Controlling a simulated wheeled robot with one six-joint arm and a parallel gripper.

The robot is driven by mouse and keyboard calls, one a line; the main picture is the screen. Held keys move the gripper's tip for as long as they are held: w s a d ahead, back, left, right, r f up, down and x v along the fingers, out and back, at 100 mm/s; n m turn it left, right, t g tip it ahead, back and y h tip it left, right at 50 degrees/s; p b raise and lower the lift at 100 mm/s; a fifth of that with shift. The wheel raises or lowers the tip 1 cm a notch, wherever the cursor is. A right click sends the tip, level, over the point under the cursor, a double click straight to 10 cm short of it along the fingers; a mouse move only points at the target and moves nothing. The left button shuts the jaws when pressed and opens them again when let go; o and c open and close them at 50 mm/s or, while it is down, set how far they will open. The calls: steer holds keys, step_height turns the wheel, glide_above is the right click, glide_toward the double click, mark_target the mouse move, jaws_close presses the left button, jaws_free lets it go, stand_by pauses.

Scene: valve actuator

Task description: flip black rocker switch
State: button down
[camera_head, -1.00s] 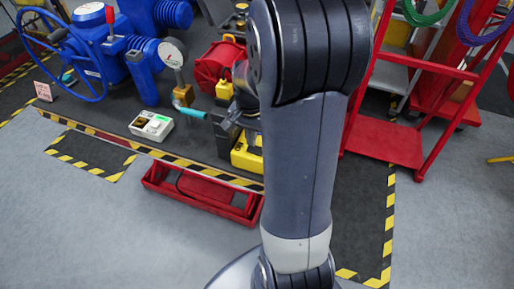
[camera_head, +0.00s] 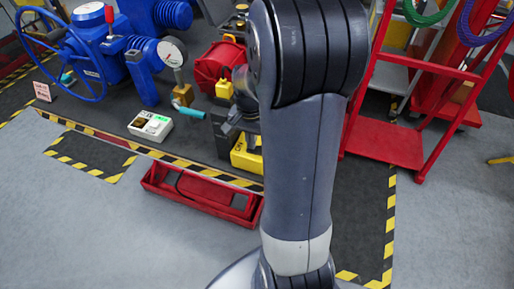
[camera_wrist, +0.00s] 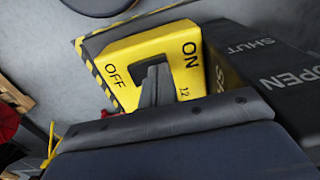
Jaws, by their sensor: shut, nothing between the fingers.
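The yellow switch housing (camera_wrist: 125,62) fills the middle of the wrist view, with OFF on its left and ON on its right. The black rocker switch sits in its central opening, largely covered by the dark fingers of my gripper (camera_wrist: 153,78). Contact and the rocker's tilt cannot be made out. My gripper is shut and empty. In the head view the yellow housing (camera_head: 246,160) stands low behind my arm, and my gripper (camera_head: 232,122) is partly hidden just above it.
A black box marked SHUT and OPEN (camera_wrist: 268,62) adjoins the housing. A red tray (camera_head: 200,200) lies in front on the floor. A white box with a green light (camera_head: 150,126), a blue valve (camera_head: 95,50) and a red cart (camera_head: 385,147) stand around. Grey floor is clear at front left.

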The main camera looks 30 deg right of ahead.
step_height(320, 180, up, 7)
steer(key=p, duration=0.5)
steer(key=shift+p, duration=0.35)
step_height(320, 180, down, 7)
steer(key=b, duration=0.6)
steer(key=shift+f, duration=0.1)
steer(key=shift+r, duration=0.2)
